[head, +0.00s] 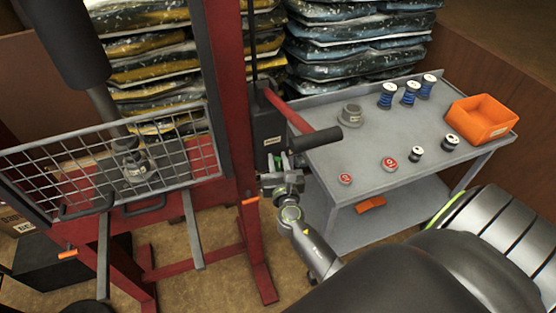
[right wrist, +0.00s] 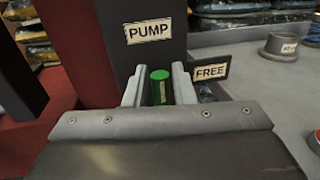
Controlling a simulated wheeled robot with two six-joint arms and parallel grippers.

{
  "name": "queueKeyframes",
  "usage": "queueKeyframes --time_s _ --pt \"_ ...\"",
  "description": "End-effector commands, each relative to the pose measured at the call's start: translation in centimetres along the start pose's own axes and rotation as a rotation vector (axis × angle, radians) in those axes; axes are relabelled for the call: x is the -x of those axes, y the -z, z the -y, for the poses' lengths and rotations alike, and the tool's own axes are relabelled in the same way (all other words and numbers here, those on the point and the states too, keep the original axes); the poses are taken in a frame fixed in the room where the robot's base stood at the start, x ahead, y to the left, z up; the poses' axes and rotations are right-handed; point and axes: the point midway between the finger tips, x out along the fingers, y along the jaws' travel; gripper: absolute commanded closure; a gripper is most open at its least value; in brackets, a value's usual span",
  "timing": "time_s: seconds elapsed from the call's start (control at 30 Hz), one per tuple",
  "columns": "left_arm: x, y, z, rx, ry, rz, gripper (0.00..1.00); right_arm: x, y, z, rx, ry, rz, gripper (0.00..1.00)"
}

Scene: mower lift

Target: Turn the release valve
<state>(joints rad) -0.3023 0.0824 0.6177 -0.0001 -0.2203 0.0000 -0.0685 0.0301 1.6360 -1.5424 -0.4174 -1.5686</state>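The release valve is a green knob (right wrist: 161,88) low on the front of the dark pump block (head: 268,130), which is fixed to the red mast. My right gripper (head: 283,166) is at the knob in the head view. In the right wrist view my right gripper's fingers (right wrist: 160,86) stand on both sides of the knob and appear closed on it. A FREE tag (right wrist: 210,72) is right of the knob and a PUMP label (right wrist: 149,31) is above it. My left gripper (head: 135,165) is partly hidden behind the wire mesh; its fingers are unclear.
A red lever with a black grip (head: 315,138) juts out above my right gripper. A grey cart (head: 330,165) at right holds blue spools, an orange bin (head: 481,120), a grey cup-like part (head: 351,115) and small red-topped parts. A wire mesh panel (head: 50,165) and red frame stand at left.

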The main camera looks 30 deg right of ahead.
Motion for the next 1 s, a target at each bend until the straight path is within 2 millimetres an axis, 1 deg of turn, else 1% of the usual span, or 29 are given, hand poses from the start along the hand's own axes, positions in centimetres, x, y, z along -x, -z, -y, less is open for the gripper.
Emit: queueKeyframes --time_s 0.03,0.17,0.37,0.57,0.77,1.0 --pt "0.0 0.0 0.0 0.0 0.0 0.0 0.64 0.0 0.0 0.0 0.0 0.0 0.0 0.84" --pt "0.0 0.0 0.0 0.0 0.0 0.0 0.64 0.0 0.0 0.0 0.0 0.0 0.0 1.0" --pt "0.0 0.0 0.0 0.0 0.0 0.0 0.64 0.0 0.0 0.0 -0.006 0.0 -0.001 1.0" --pt "0.3 0.1 0.0 0.0 0.0 -0.002 0.64 -0.1 -0.1 0.2 -0.057 0.0 -0.011 1.0" --pt "0.7 0.4 -0.1 0.001 -0.002 -0.005 0.64 -0.1 -0.1 0.5 -0.181 0.0 -0.036 1.0" --pt "1.3 0.5 -0.2 0.001 -0.003 -0.006 0.64 -0.2 0.0 1.1 -0.394 -0.001 -0.078 1.0"
